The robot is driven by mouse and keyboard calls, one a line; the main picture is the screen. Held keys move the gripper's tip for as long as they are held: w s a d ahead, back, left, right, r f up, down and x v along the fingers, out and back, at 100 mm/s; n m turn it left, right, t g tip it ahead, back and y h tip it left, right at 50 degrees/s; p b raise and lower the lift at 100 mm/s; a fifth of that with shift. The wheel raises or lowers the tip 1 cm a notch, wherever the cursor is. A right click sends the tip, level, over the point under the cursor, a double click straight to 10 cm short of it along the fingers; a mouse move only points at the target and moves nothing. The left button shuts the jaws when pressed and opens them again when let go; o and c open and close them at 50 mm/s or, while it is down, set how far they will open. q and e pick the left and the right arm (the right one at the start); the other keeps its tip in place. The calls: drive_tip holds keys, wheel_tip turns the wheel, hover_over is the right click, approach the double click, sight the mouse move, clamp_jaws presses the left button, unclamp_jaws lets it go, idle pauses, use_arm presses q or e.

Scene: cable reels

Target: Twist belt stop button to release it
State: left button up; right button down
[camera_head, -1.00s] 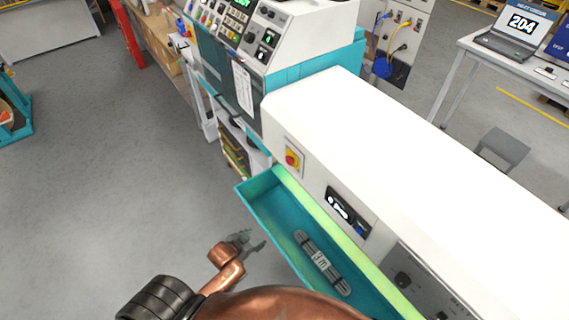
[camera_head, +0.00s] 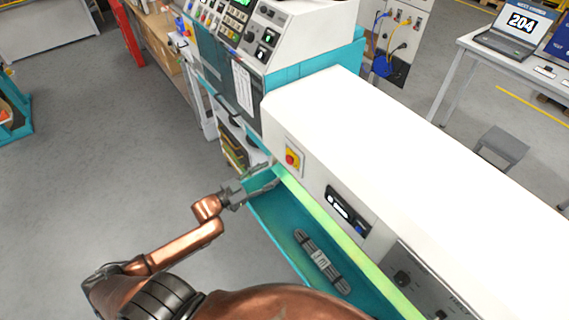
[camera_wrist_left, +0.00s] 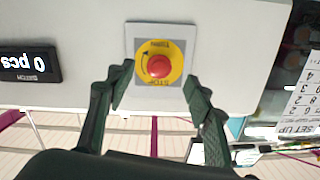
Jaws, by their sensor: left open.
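The belt stop button (camera_head: 290,159) is a red knob on a yellow disc, set on a grey plate on the white machine's front side. It also shows in the left wrist view (camera_wrist_left: 159,66), centred ahead of the fingers, with arrow markings on the yellow ring. My left gripper (camera_head: 266,178) is open, below and left of the button in the head view, over the teal tray's far end. In the left wrist view its two dark fingers (camera_wrist_left: 160,82) stand either side of the button's lower part, with nothing between them gripped. My right gripper is out of view.
The teal tray (camera_head: 262,214) under the machine holds a grey bundle (camera_head: 322,260) with a label. A small display panel (camera_head: 347,210) sits right of the button. A control console (camera_head: 290,35) stands behind. Grey floor lies open to the left.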

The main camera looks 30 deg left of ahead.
sight(287, 162)
use_arm(q)
drive_tip(key=x, duration=0.5)
drive_tip(key=r+x, duration=0.1)
drive_tip(key=x, duration=0.1)
drive_tip(key=shift+w+d+p, duration=0.15)
drive_tip(key=shift+w+p, duration=0.15)
drive_tip(key=shift+w, duration=0.1)
drive_tip(key=shift+c, duration=0.3)
drive_tip(key=c, duration=1.1)
